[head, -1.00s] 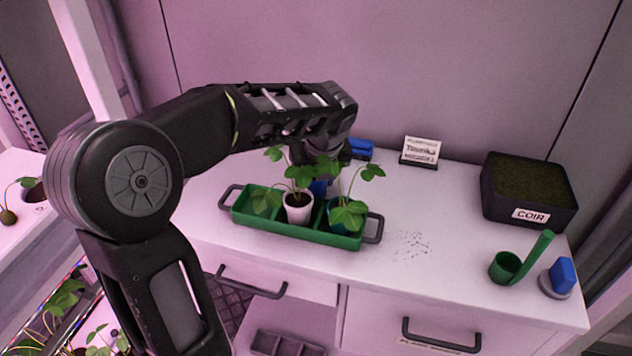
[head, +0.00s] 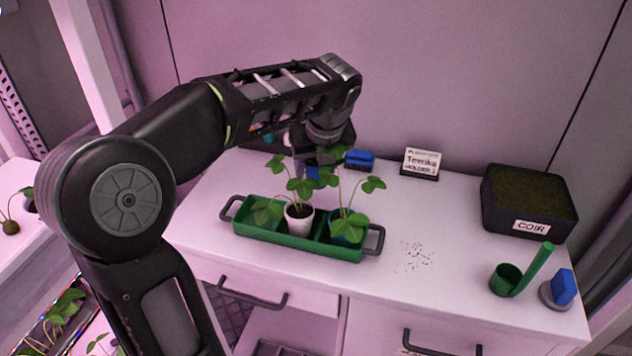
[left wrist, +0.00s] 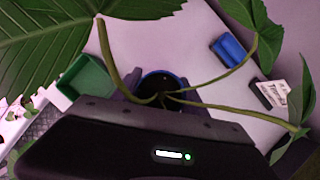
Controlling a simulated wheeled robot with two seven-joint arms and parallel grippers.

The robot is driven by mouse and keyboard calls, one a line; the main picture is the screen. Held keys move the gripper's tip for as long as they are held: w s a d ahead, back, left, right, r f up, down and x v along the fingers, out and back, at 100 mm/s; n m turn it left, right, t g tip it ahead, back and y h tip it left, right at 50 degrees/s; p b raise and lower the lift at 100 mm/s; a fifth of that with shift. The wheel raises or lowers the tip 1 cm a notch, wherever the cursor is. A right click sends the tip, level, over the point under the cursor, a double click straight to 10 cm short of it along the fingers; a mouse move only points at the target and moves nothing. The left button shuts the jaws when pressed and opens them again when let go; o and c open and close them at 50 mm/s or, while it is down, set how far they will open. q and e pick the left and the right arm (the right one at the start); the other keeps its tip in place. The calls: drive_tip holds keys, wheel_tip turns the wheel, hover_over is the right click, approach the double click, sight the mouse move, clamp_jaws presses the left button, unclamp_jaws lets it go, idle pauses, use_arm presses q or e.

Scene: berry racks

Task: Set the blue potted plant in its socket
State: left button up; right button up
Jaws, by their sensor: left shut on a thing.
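My left gripper (head: 308,162) hangs behind the green tray (head: 300,243), shut on a blue pot (head: 313,173). Leaves in front partly hide this pot and the fingers. In the left wrist view the held pot (left wrist: 160,82) shows a blue rim, dark soil and long stems with large leaves. In the tray, a white potted plant (head: 299,222) stands in the middle and a dark teal-blue potted plant (head: 347,228) at the right. The left compartment shows no pot, only a leaf over it. My right gripper is not in view.
A blue block (head: 360,160) and a sign (head: 421,163) stand at the back of the white bench. A black coir box (head: 528,205), green scoop (head: 507,280) and blue-topped tool (head: 562,288) are at the right. Plant racks (head: 15,235) are at the left; mid-right bench is mostly clear.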

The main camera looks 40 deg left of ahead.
use_arm(q)
wheel_tip(320, 180, up, 4)
drive_tip(key=shift+f, duration=0.2)
drive_tip(key=shift+f, duration=0.1)
idle(0.7)
